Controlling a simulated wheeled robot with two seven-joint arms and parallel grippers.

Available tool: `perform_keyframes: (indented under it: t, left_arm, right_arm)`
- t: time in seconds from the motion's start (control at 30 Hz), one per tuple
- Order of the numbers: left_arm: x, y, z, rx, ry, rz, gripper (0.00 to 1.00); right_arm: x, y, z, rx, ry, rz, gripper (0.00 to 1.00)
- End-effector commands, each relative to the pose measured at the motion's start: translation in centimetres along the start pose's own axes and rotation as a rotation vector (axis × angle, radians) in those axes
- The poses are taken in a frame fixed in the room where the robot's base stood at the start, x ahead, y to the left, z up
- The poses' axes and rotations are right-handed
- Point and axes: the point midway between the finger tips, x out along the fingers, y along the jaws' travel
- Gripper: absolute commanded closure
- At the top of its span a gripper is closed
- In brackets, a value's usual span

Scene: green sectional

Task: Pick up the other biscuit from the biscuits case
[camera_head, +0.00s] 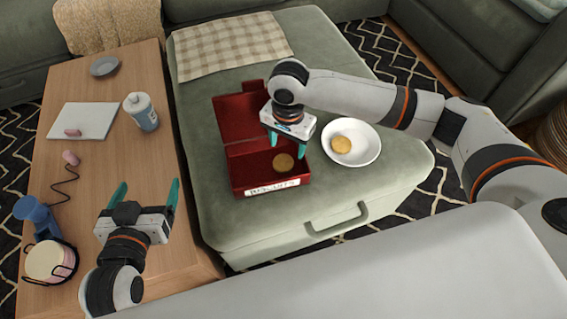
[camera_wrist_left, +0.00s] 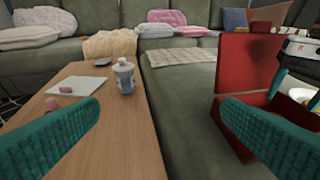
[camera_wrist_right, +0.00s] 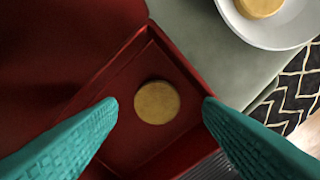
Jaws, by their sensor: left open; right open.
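The red biscuits case (camera_head: 266,186) stands open on the green ottoman, its lid raised at the back. One round golden biscuit (camera_head: 283,162) lies on the case floor; it also shows in the right wrist view (camera_wrist_right: 157,102). Another biscuit (camera_head: 341,145) lies in a white bowl (camera_head: 366,156) to the right of the case. My right gripper (camera_head: 287,147) is open and empty above the case, its teal fingers on either side of the biscuit in the right wrist view (camera_wrist_right: 158,105). My left gripper (camera_head: 148,192) is open and empty above the wooden table.
The wooden table (camera_head: 103,165) at left holds a bottle (camera_head: 141,111), a white board (camera_head: 83,120), a grey dish (camera_head: 104,66), and a blue item with a pale round container (camera_head: 50,261). A checked cloth (camera_head: 228,45) covers the ottoman's back. The ottoman's front right is clear.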

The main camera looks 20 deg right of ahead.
Motion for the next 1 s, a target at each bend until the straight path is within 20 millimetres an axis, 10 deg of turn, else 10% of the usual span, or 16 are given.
perform_keyframes:
  t: [0.6, 1.0]
  left_arm:
    - [-1.6, -1.5, 9.2, -0.011, -0.630, -0.037, 0.12]
    - [-2.4, -1.6, 10.5, -0.014, -0.719, -0.042, 0.12]
  right_arm:
    - [4.6, 0.3, -0.9, 0.000, -0.001, 0.000, 0.39]
    - [5.1, 0.3, -0.9, -0.001, -0.001, 0.000, 0.39]
